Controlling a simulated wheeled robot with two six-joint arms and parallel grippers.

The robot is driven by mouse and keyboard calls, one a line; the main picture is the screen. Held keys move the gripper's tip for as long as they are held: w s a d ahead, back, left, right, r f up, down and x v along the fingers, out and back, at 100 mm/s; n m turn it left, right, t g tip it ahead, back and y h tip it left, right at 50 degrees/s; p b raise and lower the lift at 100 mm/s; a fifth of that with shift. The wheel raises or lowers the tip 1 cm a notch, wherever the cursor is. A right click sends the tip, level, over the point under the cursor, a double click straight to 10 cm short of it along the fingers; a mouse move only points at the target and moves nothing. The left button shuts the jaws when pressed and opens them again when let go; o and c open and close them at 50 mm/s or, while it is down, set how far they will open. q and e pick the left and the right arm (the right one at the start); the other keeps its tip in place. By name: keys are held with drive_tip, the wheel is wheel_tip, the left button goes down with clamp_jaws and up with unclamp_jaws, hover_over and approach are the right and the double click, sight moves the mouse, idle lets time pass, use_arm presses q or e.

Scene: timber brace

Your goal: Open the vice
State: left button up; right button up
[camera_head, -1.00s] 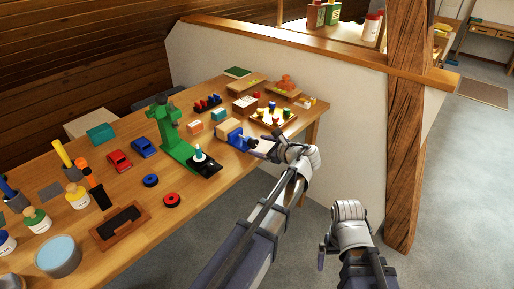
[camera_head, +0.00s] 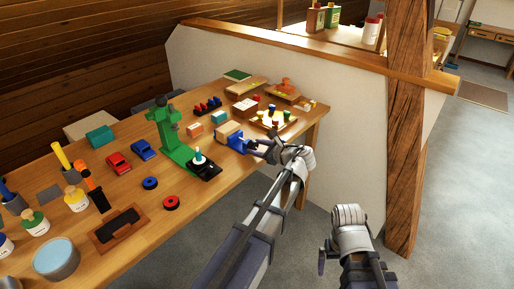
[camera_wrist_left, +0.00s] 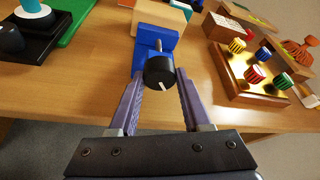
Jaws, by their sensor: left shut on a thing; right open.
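The blue vice (camera_head: 236,142) stands at the right front edge of the wooden bench, with a light wooden block (camera_head: 228,129) at its back. In the left wrist view, the vice (camera_wrist_left: 156,39) has a metal screw ending in a round black knob (camera_wrist_left: 159,72) with a white mark. My left gripper (camera_head: 259,146) is at the front of the vice. In the left wrist view, its two fingers (camera_wrist_left: 159,80) are shut on the knob, one on each side. My right gripper (camera_head: 322,262) is open, low at the bottom right, away from the bench; its fingers show only partly.
A green microscope-like stand (camera_head: 174,138) is left of the vice. A wooden tray with coloured knobs (camera_wrist_left: 242,86) lies to its right. Toy cars, jars and a dark-topped wooden box (camera_head: 118,224) fill the left bench. A timber post (camera_head: 404,140) rises at the right.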

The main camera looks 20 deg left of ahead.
use_arm(q)
clamp_jaws()
drive_tip(key=shift+s+f+n+t+b, duration=0.2)
drive_tip(key=shift+n+t+b, duration=0.35)
drive_tip(key=shift+n, duration=0.25)
drive_tip(key=shift+r+n+t+b, duration=0.1)
drive_tip(key=shift+n+t+b, duration=0.3)
drive_tip(key=shift+n, duration=0.3)
drive_tip(key=shift+w, duration=0.1)
drive_tip(key=o, duration=0.9)
unclamp_jaws()
drive_tip(key=shift+c, duration=0.2)
